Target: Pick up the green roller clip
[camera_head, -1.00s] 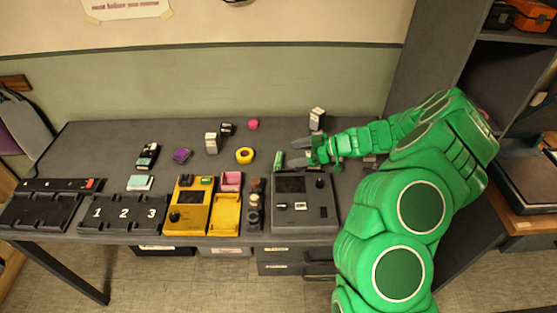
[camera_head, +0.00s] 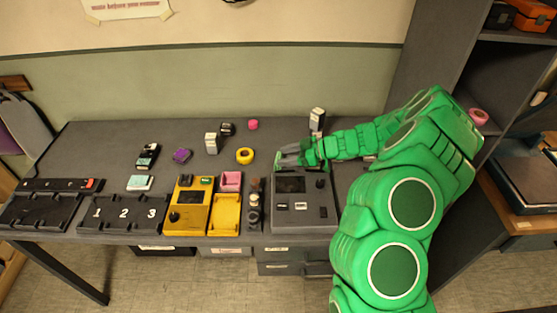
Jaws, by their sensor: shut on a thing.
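My green arm reaches in from the right over the table. My gripper (camera_head: 283,157) is low over the table, just behind the grey console. It is shut on the green roller clip (camera_head: 278,163), of which only a small green part shows at the fingertips. The fingers hide the rest of the clip. I cannot tell whether the clip still touches the table.
The grey console (camera_head: 318,212) stands in front of my gripper. A white-topped bottle (camera_head: 317,119) stands behind my forearm. A yellow device (camera_head: 188,222) stands farther left.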

